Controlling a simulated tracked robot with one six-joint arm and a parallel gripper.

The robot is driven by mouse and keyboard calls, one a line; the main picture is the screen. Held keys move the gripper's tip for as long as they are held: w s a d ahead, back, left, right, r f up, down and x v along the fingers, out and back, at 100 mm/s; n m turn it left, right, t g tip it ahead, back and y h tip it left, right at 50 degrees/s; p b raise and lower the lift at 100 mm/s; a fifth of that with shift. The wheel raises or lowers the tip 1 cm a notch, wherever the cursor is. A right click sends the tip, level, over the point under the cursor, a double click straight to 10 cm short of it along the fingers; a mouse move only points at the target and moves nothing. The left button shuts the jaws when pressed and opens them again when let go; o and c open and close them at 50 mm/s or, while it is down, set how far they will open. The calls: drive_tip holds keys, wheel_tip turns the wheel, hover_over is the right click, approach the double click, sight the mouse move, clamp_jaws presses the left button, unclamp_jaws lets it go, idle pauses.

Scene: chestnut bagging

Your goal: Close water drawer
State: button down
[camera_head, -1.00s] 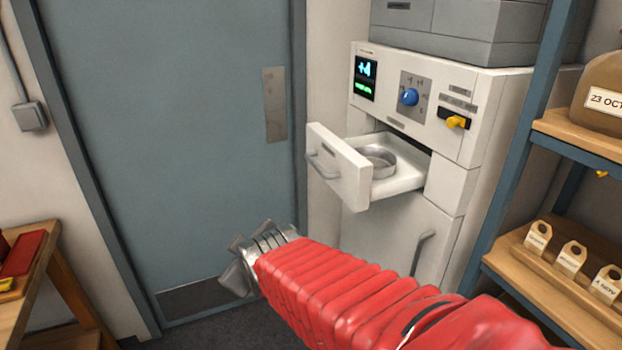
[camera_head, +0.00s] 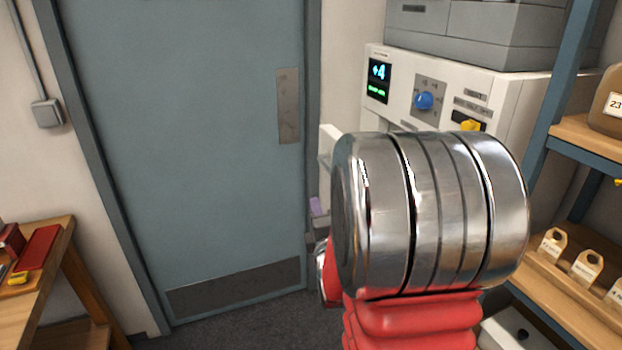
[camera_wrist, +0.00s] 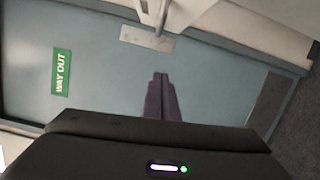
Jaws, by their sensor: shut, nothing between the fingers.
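The white water drawer's front panel (camera_head: 329,146) shows as a narrow strip sticking out to the left of the machine in the head view. My arm hides the rest of the drawer and its tray. In the wrist view a white panel (camera_wrist: 225,14), which looks like the drawer front, and a grey bar like its handle (camera_wrist: 162,14) are at the top edge. My gripper (camera_wrist: 159,78) has its purple fingers together and empty, below the panel in that picture. In the head view the gripper (camera_head: 317,207) is partly hidden, just below the visible strip. I cannot tell whether it touches the drawer.
The white machine (camera_head: 514,105) has a lit display and a blue knob (camera_head: 424,101). A blue-grey door (camera_head: 180,140) is at left. A shelf (camera_head: 565,285) with tags stands at right, and a wooden bench (camera_head: 35,285) at far left.

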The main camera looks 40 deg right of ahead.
drive_tip(key=shift+s+d+n, duration=0.25)
drive_tip(key=shift+d+n, duration=0.05)
drive_tip(key=shift+d, duration=0.2)
drive_tip(key=shift+w, duration=0.15)
drive_tip(key=w+d+r, duration=0.1)
drive_tip(key=w+d, duration=0.6)
drive_tip(key=d, duration=0.1)
drive_tip(key=shift+w+d+r, duration=0.15)
drive_tip(key=shift+d, duration=0.2)
drive_tip(key=shift+d, duration=0.1)
idle(0.3)
